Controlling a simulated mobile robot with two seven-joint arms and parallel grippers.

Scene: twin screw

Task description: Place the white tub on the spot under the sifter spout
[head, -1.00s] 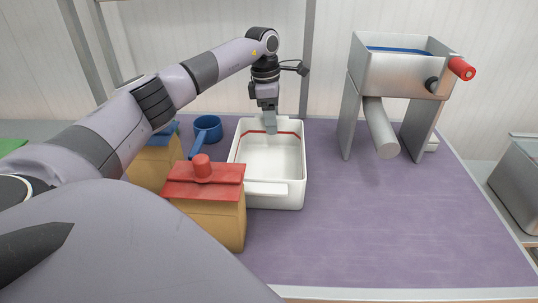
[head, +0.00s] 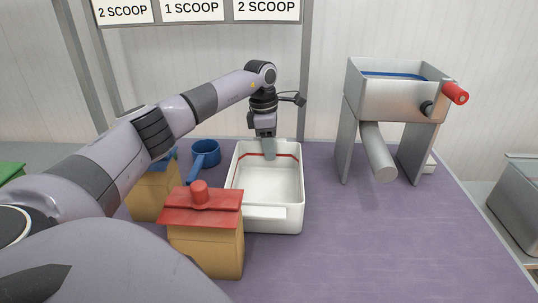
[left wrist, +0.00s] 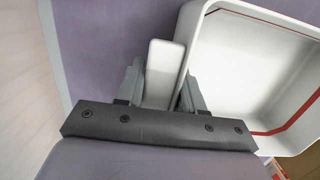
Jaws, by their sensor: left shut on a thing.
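The white tub (head: 270,184), with a red line around its inside, stands on the purple mat left of the sifter. It looks empty. My left gripper (head: 268,150) is at its far rim. In the left wrist view the gripper (left wrist: 160,84) is shut on the tub's white handle tab (left wrist: 164,66), with a finger on each side; the tub's wall (left wrist: 225,75) is beside it. The grey metal sifter (head: 395,98) stands at the back right on two side legs. Its spout (head: 378,152) points down toward the front. No marked spot shows under the spout. My right gripper is out of view.
A tan box with a red lid (head: 207,240) stands close to the tub's front left. Another tan box (head: 150,196) and a blue scoop (head: 206,153) are behind it. The purple mat (head: 370,245) is clear between tub and sifter. A metal bin (head: 518,205) is far right.

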